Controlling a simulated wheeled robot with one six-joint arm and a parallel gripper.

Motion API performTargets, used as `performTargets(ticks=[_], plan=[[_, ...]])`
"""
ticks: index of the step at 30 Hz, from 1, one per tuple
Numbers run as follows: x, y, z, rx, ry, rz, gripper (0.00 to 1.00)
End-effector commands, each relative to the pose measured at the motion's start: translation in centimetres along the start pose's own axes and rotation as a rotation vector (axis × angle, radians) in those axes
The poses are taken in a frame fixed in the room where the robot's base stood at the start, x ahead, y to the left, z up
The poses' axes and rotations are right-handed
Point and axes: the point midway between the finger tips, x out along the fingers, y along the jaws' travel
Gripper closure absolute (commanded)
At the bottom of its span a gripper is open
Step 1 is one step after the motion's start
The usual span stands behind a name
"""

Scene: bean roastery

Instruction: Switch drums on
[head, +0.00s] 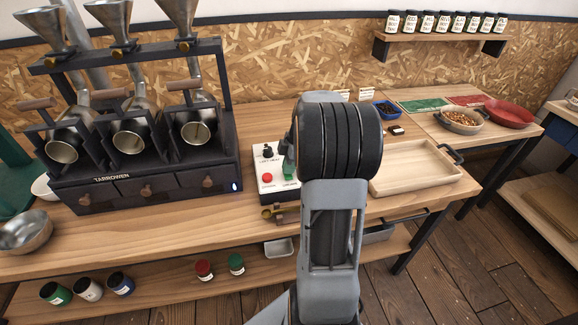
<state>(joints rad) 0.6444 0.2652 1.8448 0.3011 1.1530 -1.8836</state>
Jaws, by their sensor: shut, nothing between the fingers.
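The roaster (110,188) marked TARROWEN stands on the bench at the left. Its three metal drums sit in a row: left drum (62,152), middle drum (130,144) and right drum (195,134). A pale control box (264,186) stands just right of the roaster. It carries dark knobs (267,151), a red button (267,178) and a green part (289,168), perhaps a switch. My arm rises in front of the box's right side and hides part of it. My gripper is hidden behind my arm, so its distance from the controls cannot be told.
A wooden tray (440,184) lies right of my arm. A metal bowl (28,231) sits at the bench's left front. A blue dish (386,110), a bowl of beans (460,122) and a red bowl (510,113) stand at the back right. Jars (204,270) stand on the lower shelf.

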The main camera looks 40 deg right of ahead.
Motion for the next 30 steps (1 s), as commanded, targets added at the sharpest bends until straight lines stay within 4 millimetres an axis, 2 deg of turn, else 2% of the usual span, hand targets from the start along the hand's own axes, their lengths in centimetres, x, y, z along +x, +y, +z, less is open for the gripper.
performTargets(ticks=[5,10,21,30], plan=[[-1.7,0.1,-0.6,-0.002,0.000,0.001,1.00],[-4.8,0.3,-1.7,-0.008,-0.001,0.000,1.00],[-11.0,1.5,-1.4,-0.006,-0.001,0.001,1.00],[-13.4,1.9,-1.3,-0.006,0.000,-0.002,1.00]])
